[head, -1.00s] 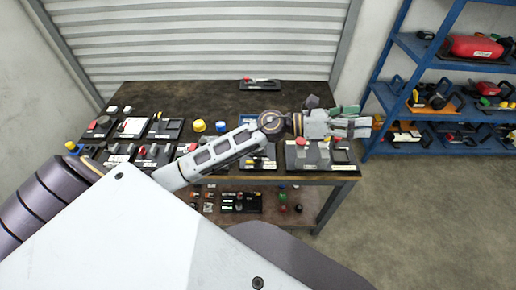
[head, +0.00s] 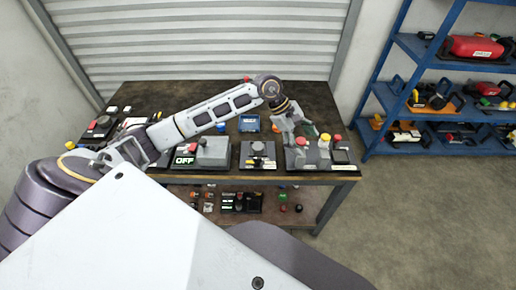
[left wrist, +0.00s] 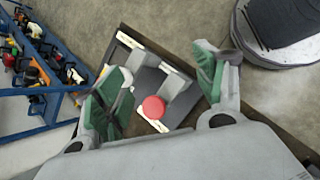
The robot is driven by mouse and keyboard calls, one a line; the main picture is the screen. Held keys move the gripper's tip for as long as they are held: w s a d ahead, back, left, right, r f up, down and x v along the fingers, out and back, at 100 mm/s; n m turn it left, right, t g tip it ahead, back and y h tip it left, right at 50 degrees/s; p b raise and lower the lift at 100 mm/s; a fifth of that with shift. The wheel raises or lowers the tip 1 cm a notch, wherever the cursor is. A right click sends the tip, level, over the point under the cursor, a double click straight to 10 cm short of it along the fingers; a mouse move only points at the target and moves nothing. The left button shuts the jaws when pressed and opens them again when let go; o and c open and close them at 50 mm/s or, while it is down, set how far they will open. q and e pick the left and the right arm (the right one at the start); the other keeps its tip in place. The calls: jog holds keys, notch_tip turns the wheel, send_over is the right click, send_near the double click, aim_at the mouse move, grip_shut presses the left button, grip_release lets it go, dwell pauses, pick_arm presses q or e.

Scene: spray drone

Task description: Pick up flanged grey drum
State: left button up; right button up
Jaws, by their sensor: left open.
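My left gripper (head: 300,134) is open above the black tray (head: 348,165) at the table's right end. In the left wrist view, its green-padded fingers (left wrist: 158,76) stand apart on either side of that tray's contents. These are grey pieces (left wrist: 178,97) and a round red cap (left wrist: 154,107). One grey piece (left wrist: 147,78) lies between the fingers, apart from both. I cannot tell for sure which grey piece is the flanged drum. A round grey knob-like part (head: 258,146) sits on a small black panel to the left. My right gripper is not in view.
A blue shelf (head: 400,147) stands at the right.

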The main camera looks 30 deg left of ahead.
pick_arm(q)
jog(key=a+m+y, duration=0.1)
jog(key=a+y, duration=0.3)
jog(key=a, duration=0.5)
jog(key=g+y, duration=0.2)
jog(key=y, duration=0.1)
send_over(257, 145)
jog(key=shift+r, duration=0.2)
jog(key=shift+f, duration=0.1)
notch_tip(257, 145, down, 7)
jog(key=shift+d+f+p, duration=0.1)
jog(key=shift+p, duration=0.25)
jog(key=shift+f, duration=0.6)
jog(key=shift+f, duration=0.15)
